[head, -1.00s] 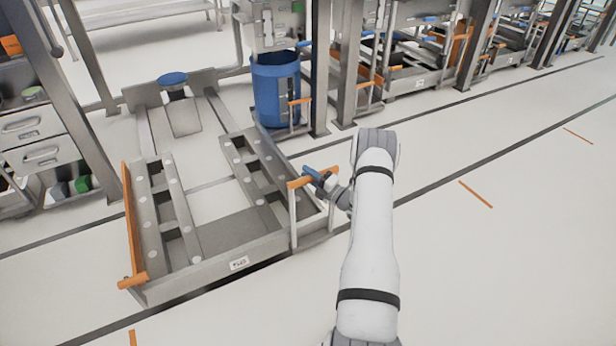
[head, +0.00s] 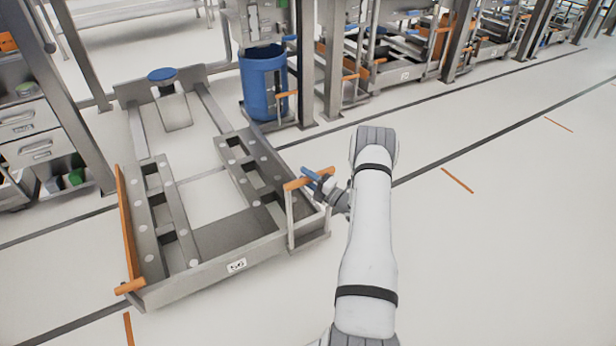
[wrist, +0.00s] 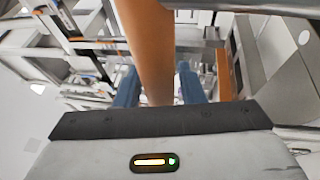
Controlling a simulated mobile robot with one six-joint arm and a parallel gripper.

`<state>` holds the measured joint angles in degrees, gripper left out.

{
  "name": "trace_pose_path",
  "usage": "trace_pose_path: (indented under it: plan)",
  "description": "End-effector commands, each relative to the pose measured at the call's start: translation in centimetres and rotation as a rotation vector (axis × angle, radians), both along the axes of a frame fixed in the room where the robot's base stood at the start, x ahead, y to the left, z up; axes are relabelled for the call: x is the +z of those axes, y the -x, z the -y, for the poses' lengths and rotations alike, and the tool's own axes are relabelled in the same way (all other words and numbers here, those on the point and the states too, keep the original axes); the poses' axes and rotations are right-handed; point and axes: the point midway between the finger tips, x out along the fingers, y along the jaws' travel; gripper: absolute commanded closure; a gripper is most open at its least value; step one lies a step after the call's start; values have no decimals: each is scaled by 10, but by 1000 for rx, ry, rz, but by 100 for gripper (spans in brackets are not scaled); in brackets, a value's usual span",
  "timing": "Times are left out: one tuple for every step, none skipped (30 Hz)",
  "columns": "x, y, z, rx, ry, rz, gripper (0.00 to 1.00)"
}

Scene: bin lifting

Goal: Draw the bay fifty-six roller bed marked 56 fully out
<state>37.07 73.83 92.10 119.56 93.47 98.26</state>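The roller bed (head: 215,266) stands low on the floor with its front plate marked 56 (head: 236,265). It extends well out past the near floor line, and its rails run back to a stop with a blue disc (head: 162,75). An upright orange-topped handle (head: 312,179) stands at its front right corner. My gripper (head: 312,180) is at the right part of that handle's crossbar. In the wrist view, the orange handle bar (wrist: 150,40) passes between my two blue fingers (wrist: 158,88), which close on it. Finger contact is partly hidden by the gripper body.
An orange side rail (head: 128,225) lines the bed's left side. A blue barrel (head: 263,85) and a steel post (head: 333,60) stand behind it to the right. A drawer cabinet (head: 40,130) is at the left. Open floor (head: 480,250) lies to the right.

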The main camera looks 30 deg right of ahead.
Motion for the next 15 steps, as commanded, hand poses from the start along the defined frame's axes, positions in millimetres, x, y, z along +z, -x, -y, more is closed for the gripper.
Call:
trace_pose_path:
  plan:
    - [0, -1, -1, 1, 1, 0, 60]
    - [1, -1, -1, 1, 1, 1, 58]
    - [1, -1, -1, 2, 1, 1, 54]
    - [1, -1, -1, 2, 1, 1, 53]
    - [1, -1, -1, 2, 1, 1, 53]
    - [1, -1, -1, 2, 2, 2, 53]
    - [1, -1, -1, 2, 2, 2, 53]
    - [1, -1, -1, 2, 2, 2, 53]
    - [1, -2, -1, 2, 2, 2, 53]
    - [1, -1, -1, 2, 2, 2, 53]
    - [1, -1, 0, 2, 2, 2, 53]
    - [1, 1, 0, 2, 2, 2, 53]
    - [1, 3, 2, 2, 2, 2, 53]
    - [1, 6, 3, 2, 1, 1, 53]
    - [0, 10, 6, 0, 0, 1, 53]
